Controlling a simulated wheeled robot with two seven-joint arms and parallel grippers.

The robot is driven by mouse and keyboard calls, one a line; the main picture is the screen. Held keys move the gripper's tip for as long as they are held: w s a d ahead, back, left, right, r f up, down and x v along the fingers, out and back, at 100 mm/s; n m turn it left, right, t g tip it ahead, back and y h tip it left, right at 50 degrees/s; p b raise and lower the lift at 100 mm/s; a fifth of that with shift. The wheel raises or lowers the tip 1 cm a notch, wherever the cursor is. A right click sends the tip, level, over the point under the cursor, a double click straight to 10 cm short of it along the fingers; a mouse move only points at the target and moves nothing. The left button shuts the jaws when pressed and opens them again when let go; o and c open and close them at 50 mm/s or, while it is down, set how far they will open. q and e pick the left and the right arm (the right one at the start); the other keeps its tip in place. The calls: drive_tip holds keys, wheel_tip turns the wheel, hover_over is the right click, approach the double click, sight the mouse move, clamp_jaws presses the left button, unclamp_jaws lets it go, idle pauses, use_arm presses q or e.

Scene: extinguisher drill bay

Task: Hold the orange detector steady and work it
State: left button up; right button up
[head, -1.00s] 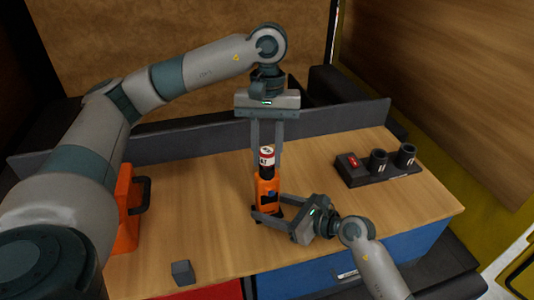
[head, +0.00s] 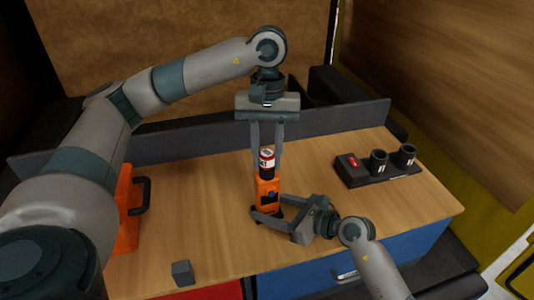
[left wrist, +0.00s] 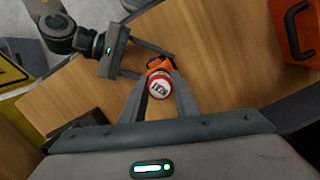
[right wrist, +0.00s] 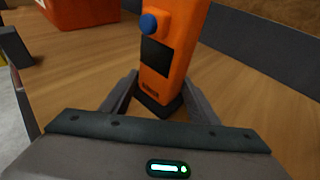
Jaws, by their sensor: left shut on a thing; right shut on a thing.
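The orange detector (head: 266,190) stands upright near the middle of the table, with a dark base. The right wrist view shows its orange body (right wrist: 172,50), a blue button (right wrist: 149,24) and a dark panel. A canister with a red and white labelled top (head: 267,158) sits at the detector's upper end; it also shows in the left wrist view (left wrist: 160,86). My left gripper (head: 267,150) comes from above and is shut on this canister. My right gripper (head: 264,214) comes from the lower right and is shut on the detector low down, near its base.
A dark block (head: 376,172) with a red item and two dark cups stands at the right. An orange case (head: 128,215) with a black handle is at the left. A low grey wall runs behind.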

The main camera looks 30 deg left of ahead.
use_arm(q)
drive_tip(key=shift+r, duration=0.3)
idle(0.5)
idle(0.4)
drive_tip(key=o, duration=1.2)
drive_tip(key=shift+c, duration=0.2)
wheel_tip(320, 180, up, 12)
drive_tip(key=w+a, duration=0.1)
drive_tip(key=shift+w, duration=0.3)
drive_tip(key=shift+f, duration=0.1)
use_arm(e)
drive_tip(key=o, duration=0.9)
drive_tip(key=shift+c, duration=0.2)
